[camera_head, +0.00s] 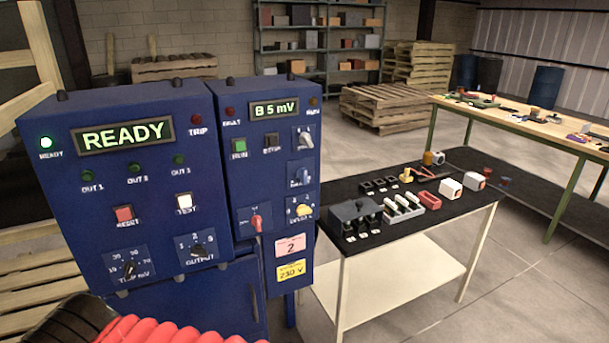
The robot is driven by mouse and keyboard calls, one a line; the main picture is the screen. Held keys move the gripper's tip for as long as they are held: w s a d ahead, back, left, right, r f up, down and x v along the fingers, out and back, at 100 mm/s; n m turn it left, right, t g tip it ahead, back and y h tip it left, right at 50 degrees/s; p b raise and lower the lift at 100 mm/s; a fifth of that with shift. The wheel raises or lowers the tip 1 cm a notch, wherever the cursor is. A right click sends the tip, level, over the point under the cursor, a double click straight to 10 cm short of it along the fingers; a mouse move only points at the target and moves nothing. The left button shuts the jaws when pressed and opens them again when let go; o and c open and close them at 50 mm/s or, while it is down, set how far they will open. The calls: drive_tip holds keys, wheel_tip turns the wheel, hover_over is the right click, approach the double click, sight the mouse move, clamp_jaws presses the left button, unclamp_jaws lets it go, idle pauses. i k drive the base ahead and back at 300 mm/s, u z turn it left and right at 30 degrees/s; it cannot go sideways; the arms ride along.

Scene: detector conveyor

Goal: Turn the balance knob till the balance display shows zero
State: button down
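The balance display (274,109) is on the right-hand blue cabinet and reads "B 5 mV" in green. Several controls sit below it: a pale knob (304,138) at the upper right, a dark-faced control (300,175) under it, a yellow knob (304,210) lower down, and a red-handled switch (257,222) at the left. Their labels are too small to read surely, so I cannot tell which is the balance knob. My gripper's fingers are not in view; only a red ribbed part and a dark part of my arm show at the bottom left.
The left blue cabinet (231,240) has a "READY" display (123,135), a red reset button (124,213), a white test button (184,201) and two lower knobs. A black-topped table (440,212) with small parts stands close on the right. Pallets and shelves are behind.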

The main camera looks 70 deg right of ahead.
sight(302, 174)
drive_tip(key=z, duration=2.45)
